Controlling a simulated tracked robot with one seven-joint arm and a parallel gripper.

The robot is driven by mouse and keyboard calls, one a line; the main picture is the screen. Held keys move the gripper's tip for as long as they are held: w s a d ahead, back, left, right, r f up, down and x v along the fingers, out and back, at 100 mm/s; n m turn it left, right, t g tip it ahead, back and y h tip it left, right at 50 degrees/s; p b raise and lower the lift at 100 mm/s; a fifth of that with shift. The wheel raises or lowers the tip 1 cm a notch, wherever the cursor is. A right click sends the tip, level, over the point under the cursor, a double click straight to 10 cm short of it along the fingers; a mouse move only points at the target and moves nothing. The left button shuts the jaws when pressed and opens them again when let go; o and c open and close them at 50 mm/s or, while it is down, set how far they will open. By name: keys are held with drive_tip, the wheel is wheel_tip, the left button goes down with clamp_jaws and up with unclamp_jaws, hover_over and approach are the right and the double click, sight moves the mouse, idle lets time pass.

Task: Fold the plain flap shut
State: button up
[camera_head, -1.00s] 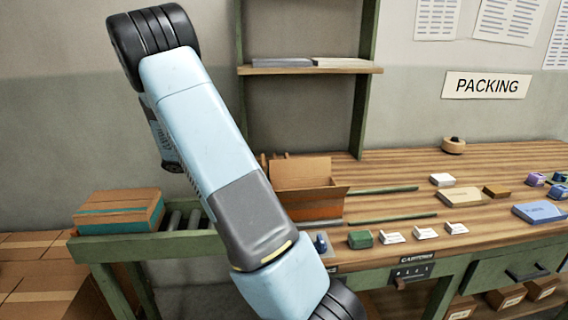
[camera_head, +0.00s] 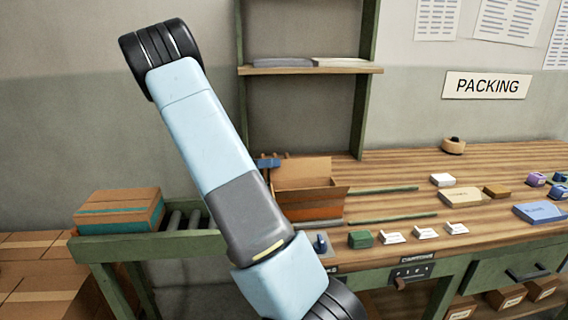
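An open brown carton (camera_head: 312,212) with an orange-brown front stands on the bench behind my arm. A tall brown flap (camera_head: 303,171) stands up at its back, and another flap (camera_head: 334,190) sticks out at its right. My arm hides its left side. I cannot tell which flap is the plain one. A small blue piece with dark bits (camera_head: 268,162) shows at the carton's back left corner; I cannot tell whether it belongs to my gripper. I cannot make out my gripper's fingers, and the wrist is hidden behind my arm.
A closed carton with teal tape (camera_head: 118,225) sits left by the rollers (camera_head: 190,219). A green block (camera_head: 360,239) and several white cards (camera_head: 392,237) lie along the bench front. Green rails (camera_head: 385,190) run right of the carton. Shelves (camera_head: 310,70) stand behind.

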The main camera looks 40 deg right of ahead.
sight(284, 162)
drive_tip(key=shift+x, duration=2.05)
clamp_jaws()
